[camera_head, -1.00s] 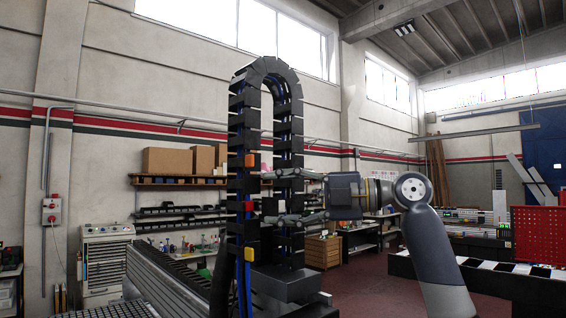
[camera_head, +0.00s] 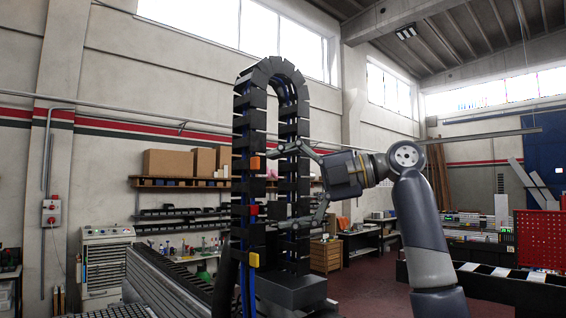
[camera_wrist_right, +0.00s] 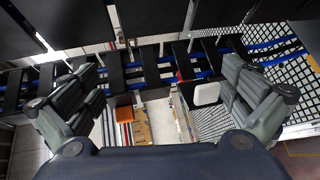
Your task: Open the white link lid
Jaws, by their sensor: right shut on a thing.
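A tall black cable chain (camera_head: 273,72) stands in an arch in the head view. Its left run carries an orange lid (camera_head: 257,163), a red lid (camera_head: 254,210) and a yellow lid (camera_head: 253,260). My right gripper (camera_head: 277,189) reaches to the chain from the right, fingers spread, one above the other. It is shut on a stretch of the black chain (camera_wrist_right: 140,72); the exact contacts are hard to see. In the right wrist view the white lid (camera_wrist_right: 206,94) is beside the right finger, with a small red part at its left. My left gripper is not in view.
Blue cables run inside the chain. A grey ribbed machine bed (camera_head: 175,285) lies at lower left. Shelves with cardboard boxes (camera_head: 168,162) stand well behind. The space right of the chain holds my arm.

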